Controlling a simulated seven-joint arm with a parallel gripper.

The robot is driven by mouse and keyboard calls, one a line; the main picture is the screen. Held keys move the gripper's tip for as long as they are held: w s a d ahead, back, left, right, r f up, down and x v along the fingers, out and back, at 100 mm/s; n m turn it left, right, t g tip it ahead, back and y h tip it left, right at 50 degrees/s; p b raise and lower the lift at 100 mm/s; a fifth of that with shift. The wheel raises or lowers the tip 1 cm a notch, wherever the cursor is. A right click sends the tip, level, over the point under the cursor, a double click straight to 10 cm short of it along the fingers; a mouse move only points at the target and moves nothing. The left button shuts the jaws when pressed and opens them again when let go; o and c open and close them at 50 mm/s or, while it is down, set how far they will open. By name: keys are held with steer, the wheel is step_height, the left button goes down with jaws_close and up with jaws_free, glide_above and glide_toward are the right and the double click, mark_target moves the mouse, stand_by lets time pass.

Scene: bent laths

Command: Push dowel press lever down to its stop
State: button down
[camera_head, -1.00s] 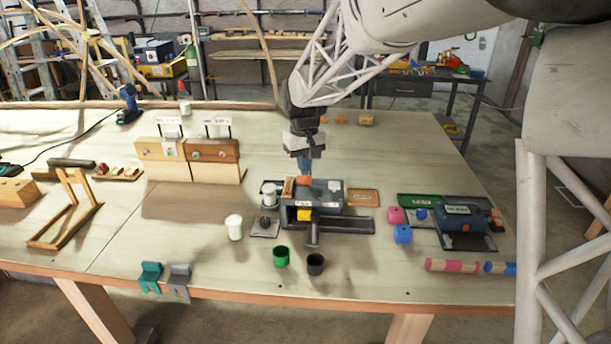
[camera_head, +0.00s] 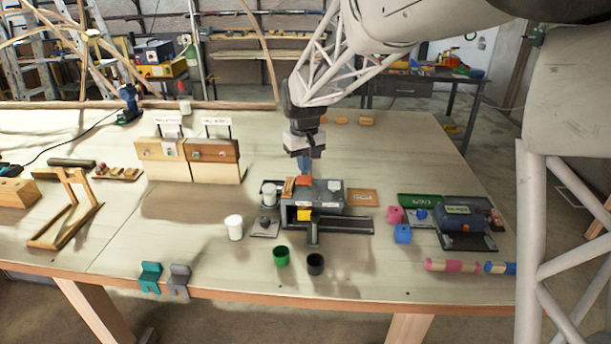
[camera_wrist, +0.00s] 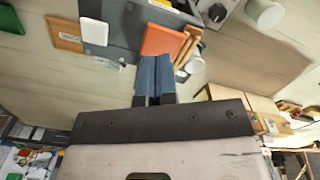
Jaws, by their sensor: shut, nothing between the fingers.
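The dowel press (camera_head: 330,196) is a grey box-shaped unit on the bench, with a yellow square on its front and a grey bar sticking out toward the front edge. An orange pad (camera_head: 304,181) lies on its top left; I cannot tell for certain that it belongs to the lever. My gripper (camera_head: 305,173) points down, shut and empty, with blue fingertips right at the pad. In the wrist view the fingertips (camera_wrist: 154,62) are together beside the orange pad (camera_wrist: 163,40). Whether they touch it is not clear.
Wooden sticks (camera_head: 288,187) and a white cylinder (camera_head: 269,190) stand left of the pad. Green (camera_head: 281,256) and black (camera_head: 316,264) cups stand in front. A second grey-blue unit (camera_head: 462,220) and coloured blocks are at the right. The bench left of the white cup (camera_head: 234,227) is fairly clear.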

mark_target(304, 178)
steer(key=shift+f, duration=2.35)
stand_by(1.1)
steer(key=shift+r, duration=0.1)
stand_by(0.4)
steer(key=shift+r, duration=4.45)
steer(key=shift+s+d+r, duration=0.15)
steer(key=shift+d, duration=0.1)
steer(key=s+d+r+m+t, duration=0.1)
steer(key=s+d+r+m, duration=0.1)
steer(key=s+d, duration=1)
steer(key=s+d+r+m+t, duration=0.1)
steer(key=s+d+m, duration=0.1)
steer(key=s+d, duration=1)
steer(key=s+f+m, duration=0.2)
steer(key=s+f, duration=0.2)
steer(key=s, duration=1)
steer(key=shift+s+d+t, duration=0.3)
steer(key=shift+d, duration=0.15)
